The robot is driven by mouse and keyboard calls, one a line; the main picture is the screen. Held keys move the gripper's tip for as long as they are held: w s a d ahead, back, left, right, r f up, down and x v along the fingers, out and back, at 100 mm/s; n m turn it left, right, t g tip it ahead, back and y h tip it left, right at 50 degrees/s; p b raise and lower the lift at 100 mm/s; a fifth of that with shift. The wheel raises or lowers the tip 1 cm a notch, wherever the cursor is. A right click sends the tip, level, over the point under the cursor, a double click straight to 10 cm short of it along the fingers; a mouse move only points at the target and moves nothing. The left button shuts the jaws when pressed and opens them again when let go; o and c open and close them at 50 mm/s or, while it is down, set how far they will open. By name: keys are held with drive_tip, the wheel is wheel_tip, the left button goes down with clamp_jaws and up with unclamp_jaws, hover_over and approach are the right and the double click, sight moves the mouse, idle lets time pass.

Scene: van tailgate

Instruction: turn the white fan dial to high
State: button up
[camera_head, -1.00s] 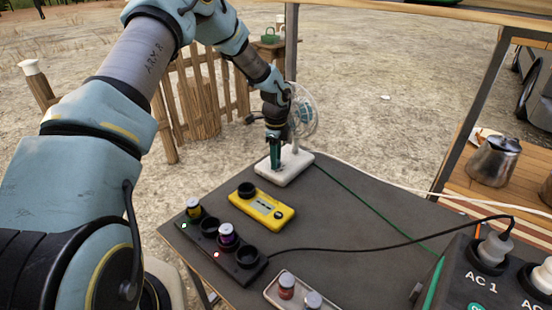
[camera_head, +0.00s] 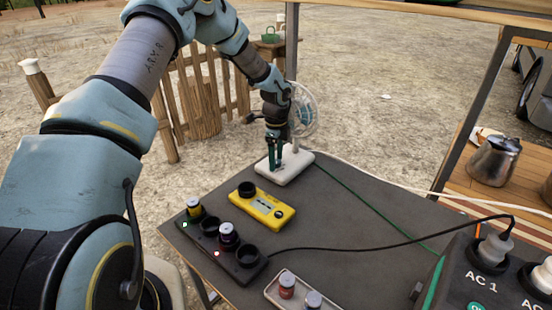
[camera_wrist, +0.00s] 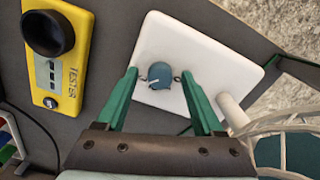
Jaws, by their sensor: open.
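The white fan (camera_head: 304,112) stands at the far end of the grey table, on a white base (camera_head: 296,168). Its round blue-grey dial (camera_wrist: 160,75) sits on the base, with small marks beside it, in the wrist view. My gripper (camera_head: 275,165) is over the base and points down. In the wrist view my gripper (camera_wrist: 160,82) is open, with one green finger on each side of the dial and a gap to it on both sides. The dial is mostly hidden behind the fingers in the head view.
A yellow tester (camera_head: 262,207) lies close to the fan base. A black charger strip (camera_head: 236,260) with several sockets, a small tray (camera_head: 272,296) and a power station (camera_head: 480,285) are nearer. Cables cross the table's right side. The fan's cage (camera_wrist: 285,130) is close to my gripper.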

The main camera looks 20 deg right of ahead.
wheel_tip(320, 180, up, 11)
drive_tip(key=b, duration=0.2)
idle(0.5)
drive_tip(key=shift+f, duration=0.1)
